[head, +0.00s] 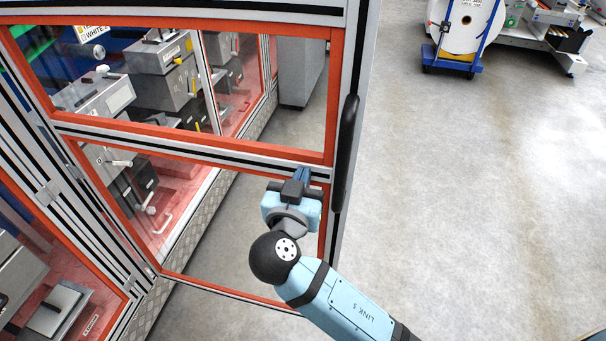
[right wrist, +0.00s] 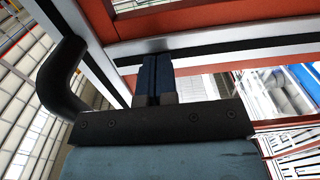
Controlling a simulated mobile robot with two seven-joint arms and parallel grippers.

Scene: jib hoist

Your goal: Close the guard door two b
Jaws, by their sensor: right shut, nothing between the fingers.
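The guard door (head: 200,144) has an aluminium frame with orange-red borders and clear panes. It stands swung out from the machine enclosure, with floor visible through its panes. Its long black handle (head: 346,150) is on the right upright, and it also shows at the left in the right wrist view (right wrist: 62,80). My right gripper (head: 302,174) is shut and empty, its fingertips at the door's middle rail just left of the handle. In the right wrist view the blue fingers (right wrist: 155,62) lie against or very close to the rail (right wrist: 220,48); contact is unclear. My left gripper is not in view.
The enclosure's corner post (head: 65,195) stands at the left, with grey machine units (head: 165,75) behind the panes. A blue cart with a large white roll (head: 465,25) is at the top right. The floor (head: 490,200) right of the door is clear.

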